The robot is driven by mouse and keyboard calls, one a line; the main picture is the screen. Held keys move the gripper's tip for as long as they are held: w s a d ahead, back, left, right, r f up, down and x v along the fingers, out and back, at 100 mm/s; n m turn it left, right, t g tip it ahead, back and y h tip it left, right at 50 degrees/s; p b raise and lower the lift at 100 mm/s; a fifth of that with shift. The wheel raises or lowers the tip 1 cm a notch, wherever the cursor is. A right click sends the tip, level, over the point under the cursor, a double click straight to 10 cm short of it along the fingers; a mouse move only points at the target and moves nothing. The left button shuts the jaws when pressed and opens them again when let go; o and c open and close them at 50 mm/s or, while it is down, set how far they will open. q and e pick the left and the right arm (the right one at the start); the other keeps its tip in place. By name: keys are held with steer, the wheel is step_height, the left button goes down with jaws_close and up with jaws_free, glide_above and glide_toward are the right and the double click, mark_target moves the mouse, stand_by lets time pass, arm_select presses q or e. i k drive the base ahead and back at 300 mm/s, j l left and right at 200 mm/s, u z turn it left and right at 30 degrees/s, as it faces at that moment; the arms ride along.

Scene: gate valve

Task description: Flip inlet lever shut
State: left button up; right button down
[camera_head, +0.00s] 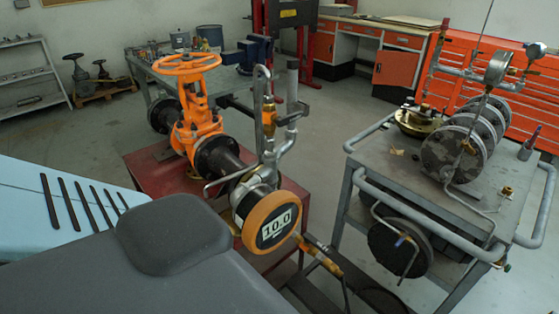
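An orange gate valve (196,128) with an orange handwheel (187,64) stands upright on a dark red table (150,182). Dark flanged pipe runs from it toward the front right and ends at a round orange-rimmed disc (271,222) reading 10.0. Grey vertical pipes with a small brass fitting (268,118) rise behind the disc. A thin grey bar (222,180) sticks out left of the pipe joint; I cannot tell whether it is the inlet lever or whether that lever is open or shut. Neither of my grippers is in view.
A brass-coloured fitting and dark tubing (325,260) lie low between table and cart. Orange cabinets (395,72) line the back. Floor (95,135) is clear at left.

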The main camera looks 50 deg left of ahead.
mark_target(307, 236)
steer(key=u, duration=1.1)
